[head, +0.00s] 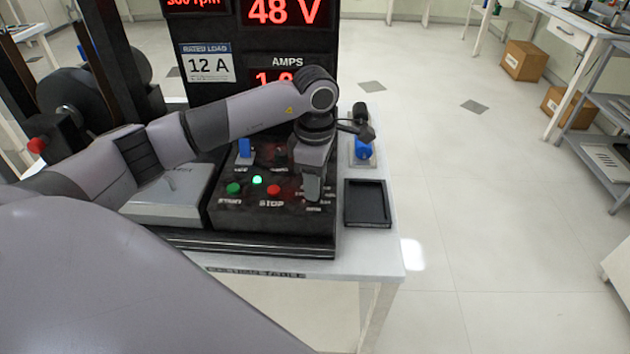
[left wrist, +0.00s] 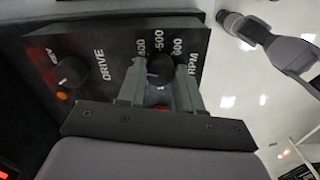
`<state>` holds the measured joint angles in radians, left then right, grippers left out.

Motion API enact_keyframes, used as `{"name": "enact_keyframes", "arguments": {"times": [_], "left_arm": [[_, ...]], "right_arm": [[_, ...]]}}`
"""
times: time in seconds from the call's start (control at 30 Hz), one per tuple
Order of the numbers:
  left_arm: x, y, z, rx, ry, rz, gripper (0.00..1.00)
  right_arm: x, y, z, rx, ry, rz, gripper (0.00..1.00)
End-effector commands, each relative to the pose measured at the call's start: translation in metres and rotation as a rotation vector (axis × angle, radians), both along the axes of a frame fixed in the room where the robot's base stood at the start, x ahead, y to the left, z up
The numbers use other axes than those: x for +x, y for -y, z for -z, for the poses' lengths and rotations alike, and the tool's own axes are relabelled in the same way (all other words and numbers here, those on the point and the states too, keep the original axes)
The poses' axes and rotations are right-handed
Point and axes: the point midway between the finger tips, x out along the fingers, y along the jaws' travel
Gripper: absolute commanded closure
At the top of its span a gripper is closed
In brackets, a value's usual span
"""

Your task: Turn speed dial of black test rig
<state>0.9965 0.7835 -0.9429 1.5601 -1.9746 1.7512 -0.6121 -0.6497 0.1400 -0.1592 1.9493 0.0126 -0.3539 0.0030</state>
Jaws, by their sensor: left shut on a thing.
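The black test rig (head: 270,215) stands on a white table, with a sloped control panel at its front. The dark speed dial (left wrist: 160,70) shows in the left wrist view, with RPM numbers printed around it. My left gripper (left wrist: 158,92) is shut on the speed dial, one finger on each side. In the head view my left gripper (head: 312,185) is over the panel's right side and hides the dial. A red part shows low between the fingers in the wrist view. My right gripper is not in view.
The panel has a green button (head: 233,188), a lit green lamp (head: 257,180), a red button (head: 274,190) and a blue switch (head: 245,148). A DRIVE knob (left wrist: 72,72) is left of the dial. A black tray (head: 368,222) and a blue part (head: 363,148) are at right.

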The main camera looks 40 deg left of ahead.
Motion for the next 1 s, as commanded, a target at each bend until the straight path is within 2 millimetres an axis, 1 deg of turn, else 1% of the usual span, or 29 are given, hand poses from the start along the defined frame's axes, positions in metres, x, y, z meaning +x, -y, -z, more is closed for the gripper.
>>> {"name": "enact_keyframes", "arguments": {"times": [0.43, 1.0], "left_arm": [[0.0003, 0.0002, -0.0003, 0.000, 0.001, -0.424, 0.96], [0.0004, 0.0003, -0.0010, -0.001, 0.002, -0.966, 0.96]], "right_arm": [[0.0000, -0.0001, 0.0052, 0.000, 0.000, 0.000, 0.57], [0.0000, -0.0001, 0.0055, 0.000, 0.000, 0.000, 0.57]]}}
